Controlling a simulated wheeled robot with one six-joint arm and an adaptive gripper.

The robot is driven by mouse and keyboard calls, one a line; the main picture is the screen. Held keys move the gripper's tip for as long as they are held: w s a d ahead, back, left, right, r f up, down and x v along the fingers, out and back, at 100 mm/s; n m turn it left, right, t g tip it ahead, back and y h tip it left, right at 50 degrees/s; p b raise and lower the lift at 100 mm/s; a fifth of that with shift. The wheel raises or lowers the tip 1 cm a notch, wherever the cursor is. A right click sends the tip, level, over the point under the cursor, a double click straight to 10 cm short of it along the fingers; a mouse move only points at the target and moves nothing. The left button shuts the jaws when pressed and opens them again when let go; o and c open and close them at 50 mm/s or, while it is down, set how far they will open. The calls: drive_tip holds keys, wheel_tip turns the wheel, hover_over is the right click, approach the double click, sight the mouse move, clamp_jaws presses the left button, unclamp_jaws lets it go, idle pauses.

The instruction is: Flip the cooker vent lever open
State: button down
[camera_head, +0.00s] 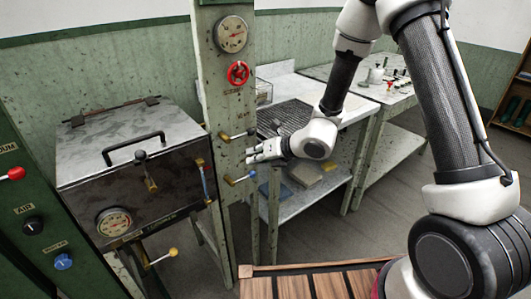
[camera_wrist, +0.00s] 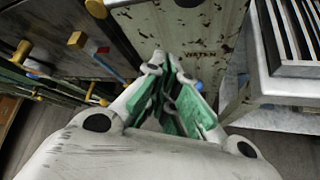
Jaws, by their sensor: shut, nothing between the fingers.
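The cooker (camera_head: 75,182) is a dark metal box with a grey lid at the left in the head view. A lever with a black knob and brass base (camera_head: 150,182) stands upright on its front. I cannot tell which of these is the vent lever. My gripper (camera_head: 252,155) is shut and empty, pointing left in front of the green post, right of the cooker and apart from both levers. In the wrist view its green-padded fingers (camera_wrist: 164,65) are together.
A green control panel (camera_head: 30,225) stands at the far left. Work tables (camera_head: 345,120) stand behind my arm.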

drive_tip(key=w+r, duration=0.2)
drive_tip(key=r, duration=0.1)
drive_tip(key=shift+w, duration=0.3)
idle(0.3)
